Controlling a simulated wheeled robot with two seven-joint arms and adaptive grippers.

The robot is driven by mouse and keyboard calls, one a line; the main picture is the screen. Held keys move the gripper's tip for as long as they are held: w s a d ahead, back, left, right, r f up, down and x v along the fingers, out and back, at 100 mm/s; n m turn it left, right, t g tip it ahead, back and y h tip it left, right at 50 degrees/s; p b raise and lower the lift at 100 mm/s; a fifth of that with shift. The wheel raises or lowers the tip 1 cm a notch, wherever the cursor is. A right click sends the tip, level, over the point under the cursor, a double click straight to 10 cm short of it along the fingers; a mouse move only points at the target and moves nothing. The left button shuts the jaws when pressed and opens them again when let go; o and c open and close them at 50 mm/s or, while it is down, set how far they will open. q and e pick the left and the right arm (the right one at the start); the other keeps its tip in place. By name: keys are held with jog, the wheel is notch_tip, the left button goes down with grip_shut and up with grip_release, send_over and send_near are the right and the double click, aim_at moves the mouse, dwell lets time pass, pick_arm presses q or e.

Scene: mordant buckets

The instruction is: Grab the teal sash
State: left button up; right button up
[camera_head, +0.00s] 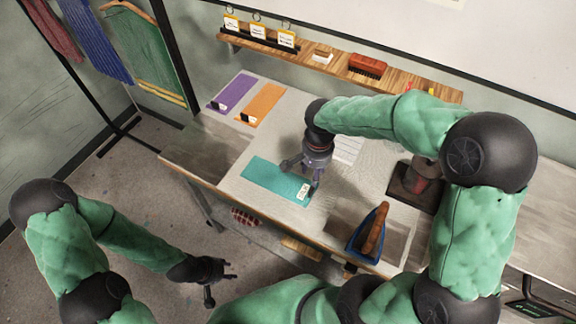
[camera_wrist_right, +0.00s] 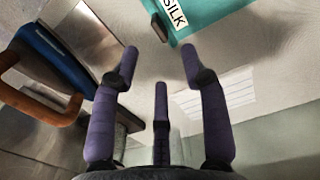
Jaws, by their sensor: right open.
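The teal sash (camera_head: 268,180) lies flat on the pale table, with a white label at its right end. In the right wrist view its end (camera_wrist_right: 205,14) shows at the top, with a label reading SILK. My right gripper (camera_head: 305,172) is open above the sash's right part; its fingers are empty and spread. In the wrist view, the right gripper (camera_wrist_right: 160,75) has its fingers pointing toward the sash. My left gripper (camera_head: 222,275) is low over the floor, away from the table, and its fingers look apart and empty.
A purple cloth (camera_head: 233,91) and an orange cloth (camera_head: 262,102) lie at the table's back left. A printed sheet (camera_head: 347,149) lies behind my right gripper. A wooden shelf (camera_head: 325,66) runs along the wall.

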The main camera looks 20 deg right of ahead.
send_over(313, 189)
notch_tip(313, 189, down, 4)
jog(key=shift+a+f+b, duration=0.1)
jog(key=shift+a+b, duration=0.05)
jog(key=shift+b, duration=0.3)
jog(key=shift+w+f+b, duration=0.1)
jog(key=shift+f+b, duration=0.55)
jog(key=shift+f, duration=2.45)
grip_shut()
